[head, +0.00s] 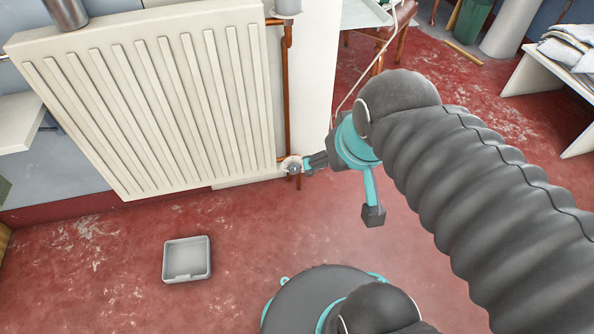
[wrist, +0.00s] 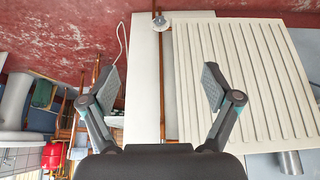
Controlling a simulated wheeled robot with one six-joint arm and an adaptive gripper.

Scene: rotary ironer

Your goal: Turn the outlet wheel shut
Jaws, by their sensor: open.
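The small pale outlet wheel (head: 292,166) sits on the pipe at the lower right corner of the white ribbed radiator (head: 150,100). In the wrist view the wheel (wrist: 162,23) is near the top, beyond the fingertips and roughly midway between them. My gripper (head: 314,163) is just right of the wheel in the head view, pointing at it. In the wrist view my gripper (wrist: 162,78) is wide open with nothing between the fingers. I cannot tell from the head view whether a finger touches the wheel.
A copper pipe (head: 286,90) runs vertically right of the radiator, beside a white wall section (head: 312,80). A shallow grey tray (head: 187,240) lies on the red floor. A chair (head: 405,22) and a white table with folded cloth (head: 575,45) stand at the back right.

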